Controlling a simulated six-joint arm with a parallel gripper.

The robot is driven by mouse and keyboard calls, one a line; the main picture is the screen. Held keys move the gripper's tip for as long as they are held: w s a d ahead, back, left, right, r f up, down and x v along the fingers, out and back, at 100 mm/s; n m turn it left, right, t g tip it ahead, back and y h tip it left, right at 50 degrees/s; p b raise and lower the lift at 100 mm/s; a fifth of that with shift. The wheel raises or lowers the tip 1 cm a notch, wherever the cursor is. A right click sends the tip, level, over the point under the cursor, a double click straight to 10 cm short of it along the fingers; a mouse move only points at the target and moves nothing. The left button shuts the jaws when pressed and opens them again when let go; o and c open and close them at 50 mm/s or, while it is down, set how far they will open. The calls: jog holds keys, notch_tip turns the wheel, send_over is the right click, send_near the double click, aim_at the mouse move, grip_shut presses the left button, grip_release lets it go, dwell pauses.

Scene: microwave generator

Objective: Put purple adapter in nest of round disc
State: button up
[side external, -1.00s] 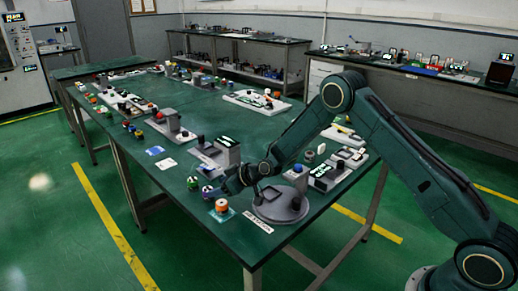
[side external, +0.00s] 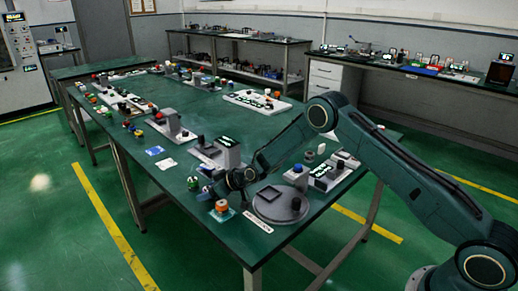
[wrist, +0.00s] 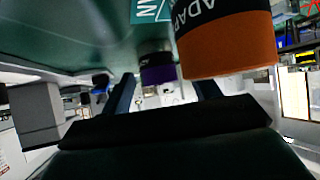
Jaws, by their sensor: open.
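The purple adapter (wrist: 158,73) shows in the wrist view between my two finger sides and ahead of them, with a dark upper part. In the side view it is largely hidden by my gripper (side external: 212,190), which is low at the table's front left. My gripper (wrist: 163,95) is open, fingers spread to either side of the purple adapter; contact cannot be seen. The round grey disc (side external: 290,215) lies on the table to the right of my gripper, with a dark square outline, likely the nest (side external: 269,192), and a dark knob on it.
An orange adapter (side external: 221,207) stands close to my gripper on a pale square; it looms large in the wrist view (wrist: 228,45). A green-topped piece (side external: 192,183) is just left. Grey fixtures (side external: 228,153) stand behind. A white label (side external: 258,222) lies before the disc.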

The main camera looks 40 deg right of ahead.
jog(key=shift+w+a+f, duration=0.15)
jog(key=shift+w+f, duration=0.1)
jog(key=shift+w, duration=0.15)
jog(key=c, duration=1.2)
jog(key=shift+r, duration=0.15)
notch_tip(320, 180, up, 20)
jog(key=shift+f, duration=0.1)
dwell(0.5)
